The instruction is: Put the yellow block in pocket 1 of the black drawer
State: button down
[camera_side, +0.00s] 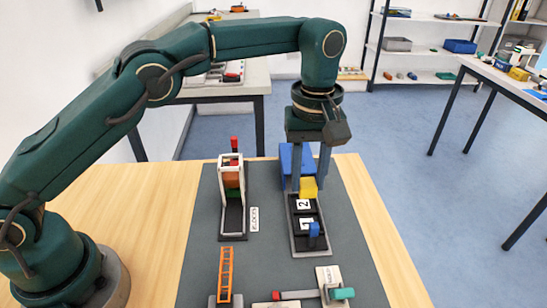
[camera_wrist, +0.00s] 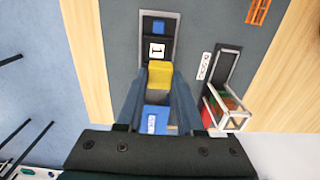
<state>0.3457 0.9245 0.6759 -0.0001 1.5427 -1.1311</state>
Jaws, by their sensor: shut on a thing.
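The yellow block (camera_side: 308,188) is between the two fingers of my gripper (camera_side: 309,182), which is shut on it. It also shows in the wrist view (camera_wrist: 159,74). The black drawer (camera_side: 311,245) is pulled out of a blue housing (camera_side: 286,160), with white labels 2 (camera_side: 304,204) and 1 (camera_side: 307,224) along it. The block is at the drawer's far part, just behind label 2; I cannot tell how high it is above the drawer. In the wrist view, label 1 (camera_wrist: 157,50) lies beyond the block. A blue piece (camera_side: 314,229) stands at the drawer's near end.
A white-framed block rack (camera_side: 232,172) with red, orange and green pieces stands left of the drawer. An orange ladder-like piece (camera_side: 225,272) and a teal-and-red lever (camera_side: 334,293) are nearer on the grey mat (camera_side: 270,240). The mat between rack and drawer is mostly clear.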

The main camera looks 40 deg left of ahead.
aim_at(311, 195)
jog(key=shift+d+f, duration=0.1)
jog(key=shift+d, duration=0.25)
jog(key=shift+f, duration=2.95)
jog(key=shift+f, duration=0.7)
jog(key=shift+c, duration=2.3)
grip_release()
jog(key=shift+r, duration=0.1)
jog(key=shift+r, duration=3.4)
